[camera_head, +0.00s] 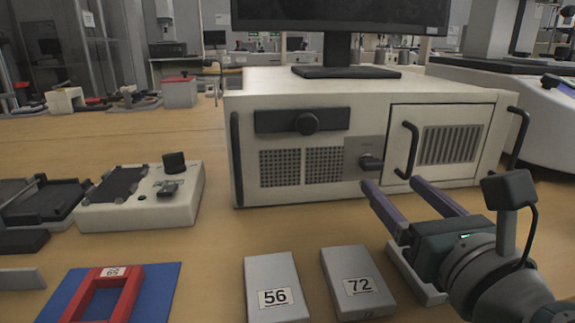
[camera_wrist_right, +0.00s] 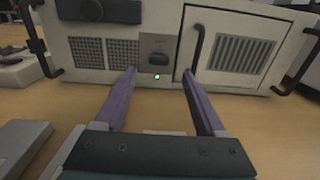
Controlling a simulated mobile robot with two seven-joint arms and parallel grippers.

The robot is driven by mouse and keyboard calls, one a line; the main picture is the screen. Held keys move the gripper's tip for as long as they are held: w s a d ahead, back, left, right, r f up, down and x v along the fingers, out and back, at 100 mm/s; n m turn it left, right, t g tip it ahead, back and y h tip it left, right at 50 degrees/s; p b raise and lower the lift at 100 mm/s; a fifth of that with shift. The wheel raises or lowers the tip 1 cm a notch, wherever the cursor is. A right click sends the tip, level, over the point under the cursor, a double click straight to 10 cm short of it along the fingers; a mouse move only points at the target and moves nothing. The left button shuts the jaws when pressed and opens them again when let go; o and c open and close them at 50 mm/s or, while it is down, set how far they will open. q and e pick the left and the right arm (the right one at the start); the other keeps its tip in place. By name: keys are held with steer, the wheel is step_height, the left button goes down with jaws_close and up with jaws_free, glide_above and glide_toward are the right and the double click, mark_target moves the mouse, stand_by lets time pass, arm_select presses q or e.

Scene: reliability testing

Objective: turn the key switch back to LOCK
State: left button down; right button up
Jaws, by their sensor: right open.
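The key switch (camera_head: 369,162) is a dark key knob on a grey plate at the front of a cream cabinet (camera_head: 290,199). It also shows in the right wrist view (camera_wrist_right: 156,59), where the knob lies crosswise on its plate. My right gripper (camera_head: 403,182) is open and empty, with its two purple fingers pointing at the cabinet front. In the right wrist view the gripper (camera_wrist_right: 160,78) has the key switch between the lines of its fingers, ahead of the tips and apart from them. Lettering on the plate is too small to read. My left gripper is not in view.
The cabinet door handle (camera_head: 408,150) stands out just right of the switch. A black knob (camera_head: 307,123) sits on a panel to its upper left. Boxes labelled 56 (camera_head: 274,285) and 72 (camera_head: 357,284) lie on the table in front. A monitor (camera_head: 338,20) stands on the cabinet.

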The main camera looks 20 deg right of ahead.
mark_target(375, 168)
steer(key=x, duration=0.5)
steer(key=shift+w, duration=0.4)
steer(key=shift+c, duration=0.3)
jaws_close()
